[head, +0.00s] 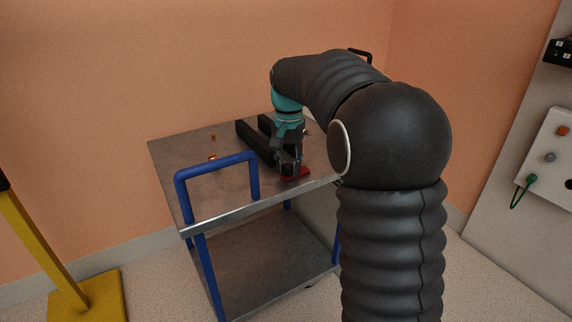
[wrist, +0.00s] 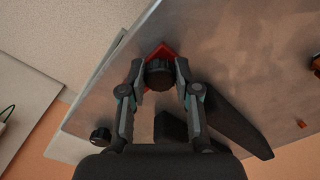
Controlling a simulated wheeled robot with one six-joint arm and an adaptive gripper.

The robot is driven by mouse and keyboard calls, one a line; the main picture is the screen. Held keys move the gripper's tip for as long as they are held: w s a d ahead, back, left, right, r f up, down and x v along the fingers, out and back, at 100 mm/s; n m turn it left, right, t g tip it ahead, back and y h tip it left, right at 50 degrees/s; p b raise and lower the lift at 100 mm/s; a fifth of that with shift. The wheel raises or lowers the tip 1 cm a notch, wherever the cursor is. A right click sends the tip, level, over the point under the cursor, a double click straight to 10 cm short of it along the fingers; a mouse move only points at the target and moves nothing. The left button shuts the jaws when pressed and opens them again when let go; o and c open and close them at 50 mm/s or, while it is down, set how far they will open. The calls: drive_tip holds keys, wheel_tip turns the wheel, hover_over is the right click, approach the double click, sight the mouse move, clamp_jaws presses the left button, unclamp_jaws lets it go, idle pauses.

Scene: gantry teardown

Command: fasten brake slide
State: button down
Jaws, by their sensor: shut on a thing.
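My gripper (head: 290,170) points down over the near right part of the cart top. In the wrist view its two fingers (wrist: 160,82) are closed on either side of a round black knob (wrist: 159,73). The knob sits over a red piece (wrist: 164,49), which shows beyond it as a pointed shape.
The grey metal cart top (head: 180,165) carries long black bars (head: 252,140) beside my gripper and small orange-red bits (head: 212,157). A blue handle (head: 213,164) rises at the near left. A yellow stand (head: 45,250) is at left; a wall panel (head: 548,150) is at right.

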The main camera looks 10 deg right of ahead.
sight(301, 170)
drive_tip(key=shift+w+d+p, duration=0.25)
drive_tip(key=shift+w+d, duration=0.05)
drive_tip(key=shift+d, duration=0.65)
drive_tip(key=shift+w+d+p, duration=0.2)
drive_tip(key=shift+w+d, duration=0.1)
drive_tip(key=shift+d, duration=0.6)
drive_tip(key=c, duration=0.8)
unclamp_jaws()
drive_tip(key=shift+d, duration=0.15)
drive_tip(key=shift+a+r, duration=0.2)
drive_tip(key=shift+r, duration=0.05)
wheel_tip(301, 170, up, 12)
drive_tip(key=shift+d+f, duration=0.1)
drive_tip(key=shift+f, duration=0.15)
